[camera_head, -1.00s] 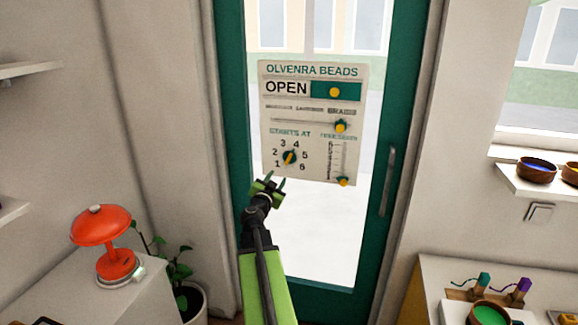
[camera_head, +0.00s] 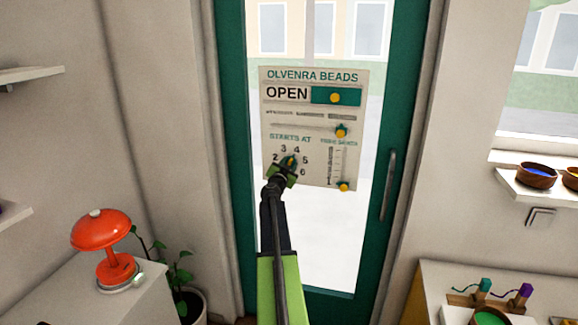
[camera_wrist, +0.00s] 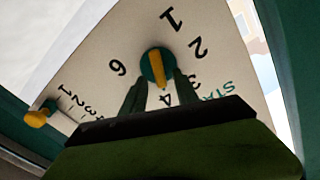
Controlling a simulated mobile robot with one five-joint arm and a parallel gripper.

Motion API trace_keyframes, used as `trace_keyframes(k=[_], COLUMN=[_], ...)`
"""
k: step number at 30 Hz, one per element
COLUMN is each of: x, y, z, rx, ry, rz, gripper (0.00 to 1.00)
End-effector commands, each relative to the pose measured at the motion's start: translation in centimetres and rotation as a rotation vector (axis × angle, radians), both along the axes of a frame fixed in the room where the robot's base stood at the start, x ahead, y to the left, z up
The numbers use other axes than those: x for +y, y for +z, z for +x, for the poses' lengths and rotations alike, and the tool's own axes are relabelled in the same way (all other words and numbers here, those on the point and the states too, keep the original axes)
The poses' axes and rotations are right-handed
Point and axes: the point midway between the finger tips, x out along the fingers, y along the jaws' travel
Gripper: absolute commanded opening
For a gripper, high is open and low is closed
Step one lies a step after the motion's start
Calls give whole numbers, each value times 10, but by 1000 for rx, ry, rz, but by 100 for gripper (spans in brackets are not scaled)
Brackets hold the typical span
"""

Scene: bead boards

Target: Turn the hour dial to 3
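The hour dial (camera_wrist: 157,66) is a round teal knob with a yellow bar, under "STARTS AT" on the white sign (camera_head: 315,78). Numbers 1 to 6 ring it, though my gripper hides some. In the wrist view, one end of the yellow bar lies towards 4; I cannot tell which end is the pointer. My gripper (camera_head: 286,166) is at the dial and covers much of it in the head view. In the wrist view, my gripper's (camera_wrist: 161,82) two fingers are apart, at the dial's near edge, one to each side. Contact is not clear.
The sign also has an OPEN slider (camera_head: 335,97), a horizontal slider (camera_head: 341,131) and a vertical slider (camera_head: 343,186). It hangs on a teal-framed glass door with a handle (camera_head: 388,185). A red lamp (camera_head: 101,232) stands left, and bowls (camera_head: 537,174) sit on a shelf right.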

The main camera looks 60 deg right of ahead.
Motion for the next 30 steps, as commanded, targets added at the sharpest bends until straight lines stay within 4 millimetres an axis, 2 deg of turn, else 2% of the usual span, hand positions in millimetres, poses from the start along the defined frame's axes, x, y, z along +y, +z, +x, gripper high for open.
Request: trace_keyframes(k=[3, 10, 18, 24, 25, 30], x=[-6, -6, -6, -6, 0, -6], y=[0, 0, 0, 0, 0, 0], z=[2, 1, 1, 0, 0, -1], rx=[0, 0, 0, 0, 0, 12], ry=[0, 0, -1, -2, -1, -3], rz=[0, 0, 0, 0, 0, -3], gripper=[36, 36, 1, 0, 0, 0])
